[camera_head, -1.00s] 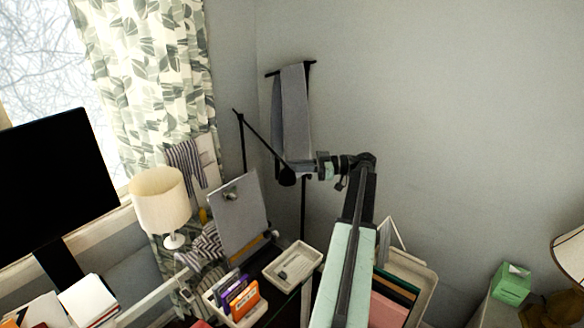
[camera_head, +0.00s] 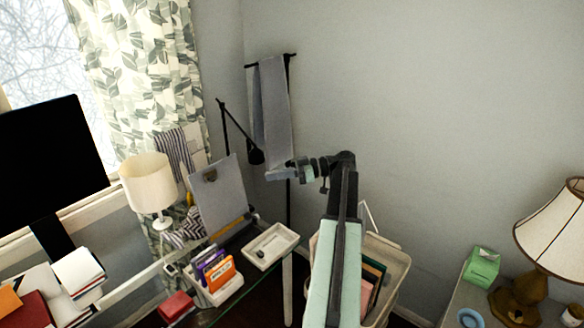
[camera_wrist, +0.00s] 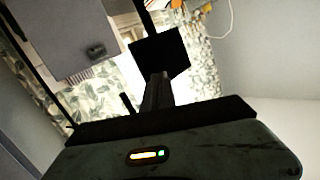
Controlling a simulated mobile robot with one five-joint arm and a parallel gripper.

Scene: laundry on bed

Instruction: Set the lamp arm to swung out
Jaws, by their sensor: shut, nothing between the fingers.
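A thin black lamp post (camera_head: 226,128) stands in the back corner behind the desk. Its slim lamp arm (camera_head: 239,133) slants down to the right from the top of the post. It ends in a small dark lamp head (camera_head: 256,156) in front of the grey towel's lower left. My gripper (camera_head: 268,175) is shut and empty, its tip just below and right of the lamp head in the picture. I cannot tell whether they touch. In the wrist view the shut fingers (camera_wrist: 158,90) point toward a black panel, and the lamp is not clearly identifiable.
A cream table lamp (camera_head: 149,184), grey clipboard (camera_head: 218,195), white tray (camera_head: 271,246) and book bin (camera_head: 217,293) crowd the desk below. A grey towel (camera_head: 272,110) hangs on a black rack behind. A file bin (camera_head: 393,262) stands at right. The wall side is open.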

